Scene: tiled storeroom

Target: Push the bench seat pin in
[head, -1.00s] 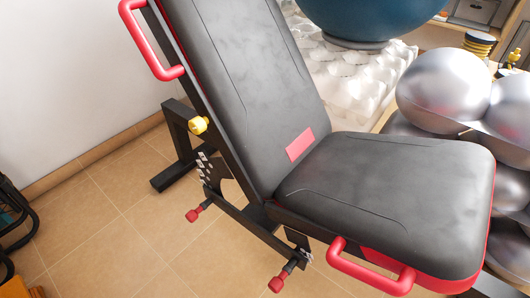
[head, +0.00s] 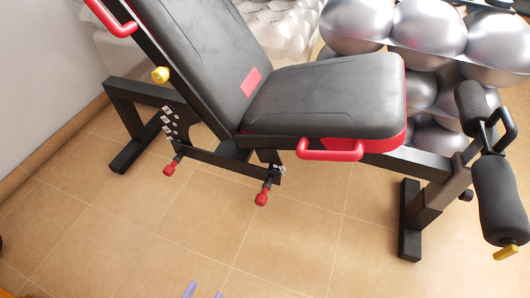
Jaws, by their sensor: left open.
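A weight bench with a black seat (head: 325,98) and a raised black backrest (head: 195,50) stands in the head view. A red-handled pin (head: 263,193) sticks out of the frame below the seat, near the hinge end. A second red-handled pin (head: 171,167) sticks out beside the perforated plate under the backrest. How deep either pin sits is hard to tell. Only the purple fingertips of my left gripper (head: 204,291) show at the bottom edge. They are apart and empty, well below both pins in the picture. My right gripper is out of view.
A red side handle (head: 330,150) juts from the seat. A yellow knob (head: 160,74) sits by the backrest. Black foam rollers (head: 500,198) and a leg post stand at the right. Silver balls (head: 428,28) are racked behind. The tiled floor (head: 300,235) in front is clear.

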